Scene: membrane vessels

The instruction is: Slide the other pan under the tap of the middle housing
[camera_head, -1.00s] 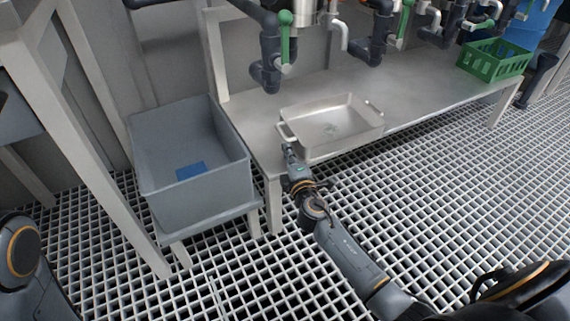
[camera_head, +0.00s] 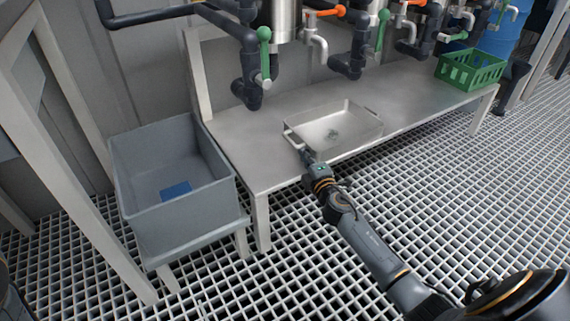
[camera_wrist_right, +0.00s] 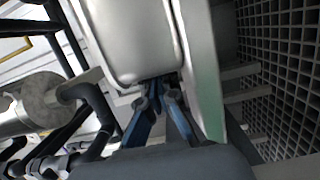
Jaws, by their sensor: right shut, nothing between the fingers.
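A shallow grey metal pan (camera_head: 350,120) with end handles sits on the bench, near its front edge. My right gripper (camera_head: 306,155) is at the pan's near left corner, by the left handle. In the right wrist view, its blue-sided fingers (camera_wrist_right: 157,92) are shut and empty, close against the wall of the pan (camera_wrist_right: 132,40); I cannot tell whether they touch. Behind the pan, a silver tap (camera_head: 321,52) with an orange lever hangs beside a steel housing (camera_head: 285,18). Another tap (camera_head: 411,32) is farther right. Which housing is the middle one is unclear. My left gripper is out of view.
The bench top (camera_head: 245,140) is clear left and right of the pan. Dark pipes with green levers (camera_head: 264,45) hang over its back. A green crate (camera_head: 470,70) stands at the right end. A grey tub (camera_head: 180,215) with a blue patch inside stands left of the bench.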

